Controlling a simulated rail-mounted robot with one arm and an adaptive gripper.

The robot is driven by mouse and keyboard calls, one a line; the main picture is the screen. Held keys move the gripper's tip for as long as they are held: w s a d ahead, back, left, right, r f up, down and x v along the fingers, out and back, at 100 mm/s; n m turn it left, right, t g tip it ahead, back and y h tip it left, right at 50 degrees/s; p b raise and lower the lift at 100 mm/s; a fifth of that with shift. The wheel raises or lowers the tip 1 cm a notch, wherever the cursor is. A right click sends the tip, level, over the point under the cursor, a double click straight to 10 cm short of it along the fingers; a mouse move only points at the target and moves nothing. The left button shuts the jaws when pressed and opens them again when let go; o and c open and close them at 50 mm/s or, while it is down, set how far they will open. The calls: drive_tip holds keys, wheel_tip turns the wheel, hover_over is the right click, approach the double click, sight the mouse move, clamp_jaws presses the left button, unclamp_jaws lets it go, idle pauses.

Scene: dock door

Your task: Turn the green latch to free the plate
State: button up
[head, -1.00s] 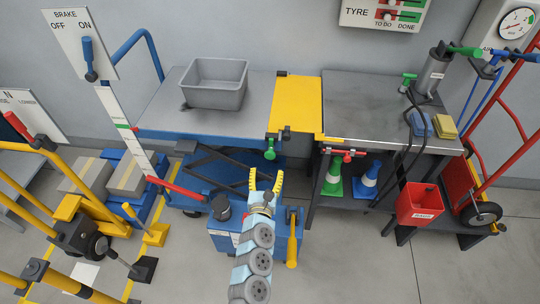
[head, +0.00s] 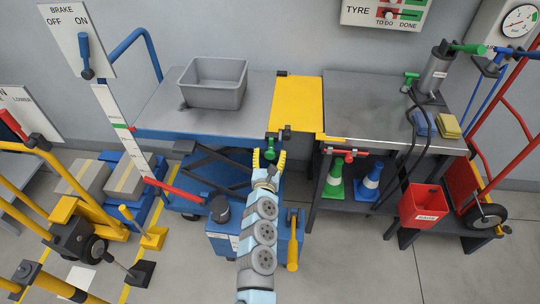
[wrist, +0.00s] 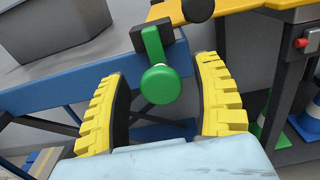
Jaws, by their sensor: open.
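The green latch (head: 270,148) hangs from a black mount at the front edge of the lift table, by the left front corner of the yellow plate (head: 297,103). In the wrist view the latch (wrist: 160,84) points down and ends in a round green knob. My gripper (head: 269,156) is open, its two yellow ribbed fingers on either side of the knob. In the wrist view my gripper (wrist: 165,100) shows clear gaps on both sides of the knob, so no contact shows. The plate bridges the lift table and the dark workbench.
A grey bin (head: 213,83) stands on the lift table (head: 165,116). The dark workbench (head: 370,105) is to the right, with a red-handled part (head: 343,152) under its front edge. A yellow handle (head: 293,240) stands beside my arm.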

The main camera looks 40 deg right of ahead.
drive_tip(key=c, duration=1.2)
drive_tip(key=shift+n, duration=0.3)
drive_tip(key=n+p, duration=0.2)
drive_tip(key=n, duration=0.2)
drive_tip(key=shift+w+a, duration=0.1)
drive_tip(key=n+p, duration=0.2)
drive_tip(key=n, duration=0.3)
drive_tip(key=shift+r, duration=0.1)
drive_tip(key=n+p, duration=0.3)
drive_tip(key=n, duration=0.2)
drive_tip(key=shift+w, duration=0.1)
drive_tip(key=shift+n+p, duration=0.95)
drive_tip(key=shift+n, duration=0.75)
drive_tip(key=shift+f, duration=0.25)
clamp_jaws()
